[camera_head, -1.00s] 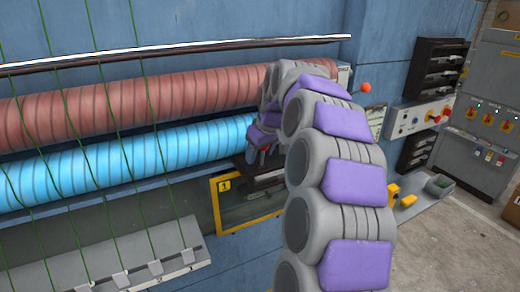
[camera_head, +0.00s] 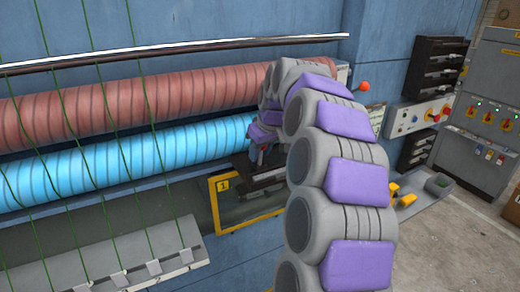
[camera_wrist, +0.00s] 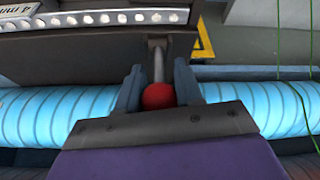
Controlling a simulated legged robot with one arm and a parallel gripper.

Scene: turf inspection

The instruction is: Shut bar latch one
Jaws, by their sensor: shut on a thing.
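A red ball knob (camera_wrist: 159,96) on a short metal rod (camera_wrist: 158,66) shows in the wrist view. My gripper (camera_wrist: 157,88) has a finger on each side of the knob and is shut on it. The rod runs into a dark block. In the head view, my gripper (camera_head: 258,155) is at the right end of the blue roller, by a yellow-edged frame (camera_head: 215,206) marked 1. A dark bar piece (camera_head: 265,184) lies just below my gripper there. The knob is hidden in the head view. I cannot tell how far the latch is shut.
A blue ribbed roller (camera_head: 130,160) and a red ribbed roller (camera_head: 130,105) run along the wall, with green cords in front. Another red knob (camera_head: 364,87) stands at upper right. A control box (camera_head: 420,117) and a grey cabinet (camera_head: 490,110) are at right; open floor lies before them.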

